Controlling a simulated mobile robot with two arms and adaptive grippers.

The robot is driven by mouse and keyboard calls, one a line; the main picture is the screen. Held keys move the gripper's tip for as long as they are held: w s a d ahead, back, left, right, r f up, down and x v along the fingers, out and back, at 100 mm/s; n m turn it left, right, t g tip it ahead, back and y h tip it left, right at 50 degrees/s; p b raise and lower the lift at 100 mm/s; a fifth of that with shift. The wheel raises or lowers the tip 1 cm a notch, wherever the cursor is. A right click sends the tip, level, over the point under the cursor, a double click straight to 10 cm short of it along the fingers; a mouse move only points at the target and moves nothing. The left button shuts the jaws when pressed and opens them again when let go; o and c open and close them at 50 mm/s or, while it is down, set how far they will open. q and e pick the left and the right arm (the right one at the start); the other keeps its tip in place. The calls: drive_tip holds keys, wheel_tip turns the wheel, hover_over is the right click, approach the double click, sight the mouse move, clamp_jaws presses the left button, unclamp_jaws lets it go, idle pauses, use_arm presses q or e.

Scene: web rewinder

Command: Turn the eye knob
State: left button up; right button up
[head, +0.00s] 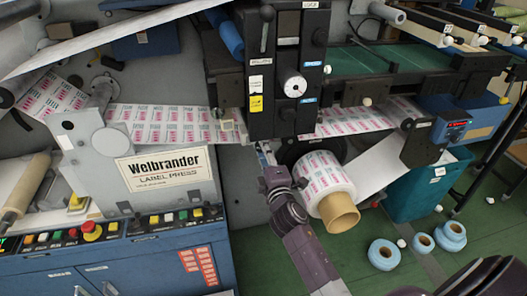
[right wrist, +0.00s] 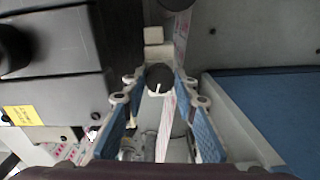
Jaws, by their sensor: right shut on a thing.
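My right gripper (head: 264,150) is in the middle of the head view, just below the black print unit and left of the label roll. In the right wrist view its two blue-padded fingers (right wrist: 160,82) close in on a small round black knob (right wrist: 160,76) with a short white mark, which I take as the eye knob. The fingertips sit on both sides of the knob and are shut on it. A pale block (right wrist: 154,34) is just beyond it. In the head view the knob is hidden by the gripper. My left gripper is not in view.
The black print unit (head: 274,60) with a white dial (head: 295,87) stands right above the gripper. The label roll (head: 322,180) is close on the right. The printed web (head: 165,125) runs to the left. Blue rolls (head: 384,254) lie on the green floor.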

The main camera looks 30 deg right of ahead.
idle(0.5)
drive_tip(key=o, duration=1.1)
drive_tip(key=shift+o, duration=0.2)
drive_tip(key=v, duration=1.2)
